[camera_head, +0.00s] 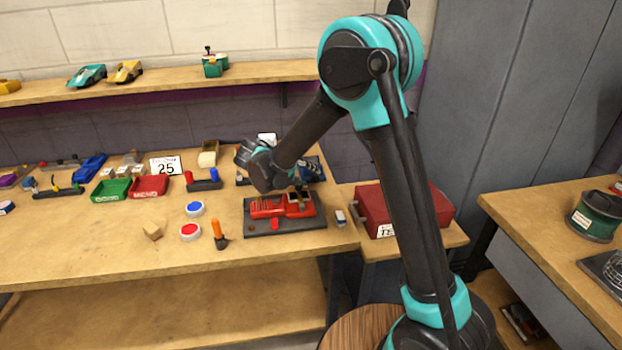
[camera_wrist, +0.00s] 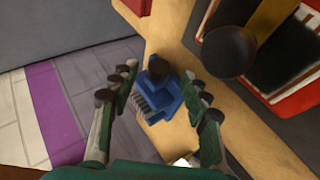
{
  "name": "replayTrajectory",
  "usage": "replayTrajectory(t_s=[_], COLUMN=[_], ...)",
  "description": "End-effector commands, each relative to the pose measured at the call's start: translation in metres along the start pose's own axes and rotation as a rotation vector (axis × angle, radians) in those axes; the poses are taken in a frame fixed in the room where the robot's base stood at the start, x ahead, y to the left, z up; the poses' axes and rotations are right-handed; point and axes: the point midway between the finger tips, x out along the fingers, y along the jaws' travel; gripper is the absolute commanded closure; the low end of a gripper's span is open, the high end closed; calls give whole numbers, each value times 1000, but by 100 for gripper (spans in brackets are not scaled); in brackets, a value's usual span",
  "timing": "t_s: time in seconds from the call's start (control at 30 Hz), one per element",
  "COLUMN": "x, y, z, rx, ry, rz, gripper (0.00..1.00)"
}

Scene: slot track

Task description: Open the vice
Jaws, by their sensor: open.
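The red vice (camera_head: 268,208) sits on a dark base plate at the right end of the workbench. A red bar handle lies at its front. Red and dark parts, probably the vice (camera_wrist: 292,98), show at the upper right. A black round knob (camera_wrist: 229,52) on a wood-coloured bar stands close to the right fingers. I cannot tell whether the gripper touches anything.
An orange-handled tool (camera_head: 220,236), a red button (camera_head: 190,231) and a blue button (camera_head: 195,209) stand left of the vice. A red toolbox (camera_head: 375,208) is to the right.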

Motion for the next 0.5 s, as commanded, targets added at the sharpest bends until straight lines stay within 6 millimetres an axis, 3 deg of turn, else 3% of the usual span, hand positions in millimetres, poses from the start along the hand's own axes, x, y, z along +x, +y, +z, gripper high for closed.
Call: replayTrajectory(t_s=[0.2,0.5], x=[-34,-54], y=[-1,0], z=[0,0], rx=[-2,-1], ry=[2,1], rz=[-1,0], gripper=[53,53])
